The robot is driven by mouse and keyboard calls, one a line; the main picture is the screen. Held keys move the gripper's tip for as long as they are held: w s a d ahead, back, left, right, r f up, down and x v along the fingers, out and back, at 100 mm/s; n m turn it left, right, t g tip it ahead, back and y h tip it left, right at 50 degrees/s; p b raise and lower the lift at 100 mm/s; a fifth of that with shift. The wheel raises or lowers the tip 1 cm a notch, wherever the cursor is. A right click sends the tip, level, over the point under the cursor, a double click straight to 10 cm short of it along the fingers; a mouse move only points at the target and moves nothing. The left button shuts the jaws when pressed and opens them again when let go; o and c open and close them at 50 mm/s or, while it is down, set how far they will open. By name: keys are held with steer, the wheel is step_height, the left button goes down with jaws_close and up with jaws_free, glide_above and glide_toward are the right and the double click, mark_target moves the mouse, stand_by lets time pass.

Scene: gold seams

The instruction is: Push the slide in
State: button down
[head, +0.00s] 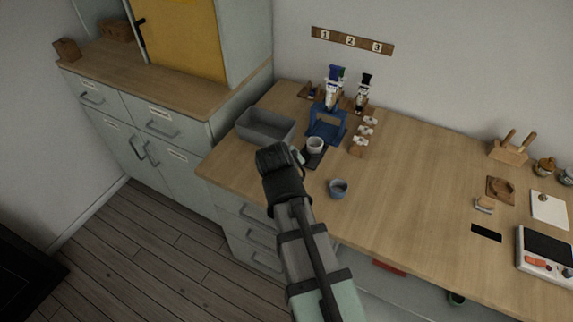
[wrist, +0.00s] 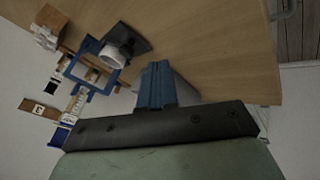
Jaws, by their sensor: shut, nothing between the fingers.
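The slide is a dark flat plate (head: 313,160) that sticks out toward the front from a blue frame (head: 327,124) on the wooden counter. A white cup (head: 315,144) stands on the slide. In the wrist view the slide (wrist: 135,38), the cup (wrist: 117,56) and the blue frame (wrist: 92,66) also show. My gripper (head: 299,155) is beside the slide's outer end, on its left in the head view. In the wrist view its blue fingers (wrist: 156,72) are together and hold nothing. I cannot tell whether they touch the slide.
A grey bin (head: 266,125) stands left of the frame. A blue-grey cup (head: 339,188) stands to the right of the slide's front. A numbered strip (head: 351,41) hangs on the wall. The counter's middle is clear.

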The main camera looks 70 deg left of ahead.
mark_target(314, 139)
steer(key=x, duration=0.4)
steer(key=shift+a+f, duration=0.1)
steer(key=shift+a, duration=0.05)
steer(key=w, duration=0.1)
steer(key=w+a, duration=0.1)
steer(key=shift+w+a+f, duration=0.15)
steer(key=shift+w+f, duration=0.05)
steer(key=shift+w, duration=0.15)
steer(key=shift+w+a, duration=0.15)
steer(key=shift+w, duration=0.5)
steer(key=w+a, duration=0.7)
steer(key=shift+w+a, duration=0.1)
steer(key=shift+a, duration=0.15)
steer(key=shift+w+a, duration=0.3)
steer(key=shift+w, duration=0.1)
steer(key=shift+r, duration=0.1)
